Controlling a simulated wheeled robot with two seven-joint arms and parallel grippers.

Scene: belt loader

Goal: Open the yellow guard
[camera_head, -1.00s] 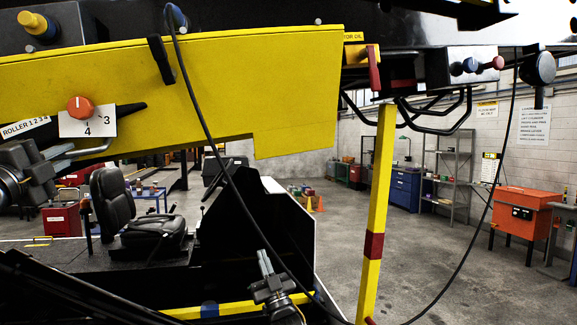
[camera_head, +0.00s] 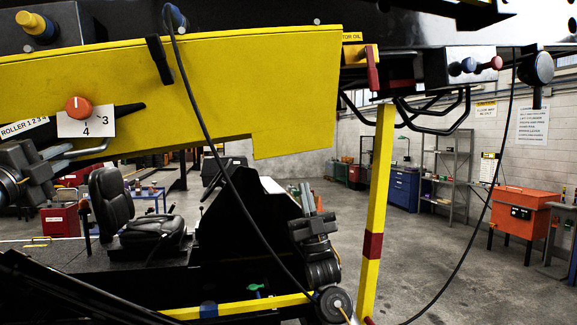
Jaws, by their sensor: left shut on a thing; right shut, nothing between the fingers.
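The yellow guard (camera_head: 240,85) is a wide panel across the upper left, hanging down with its lower edge above the seat. A grey bar handle (camera_head: 88,150) sits at its lower left edge. My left gripper (camera_head: 46,163) is shut on this handle at the far left; the exact contact is small and dark. My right gripper (camera_head: 308,197) is shut and empty, pointing up, below the guard's lower right corner and apart from it.
A black cable (camera_head: 212,140) hangs in front of the guard and loops down past my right arm. A yellow post (camera_head: 376,200) with a red band stands right of my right gripper. A black seat (camera_head: 135,215) is below the guard. An orange dial (camera_head: 79,107) shows on the guard.

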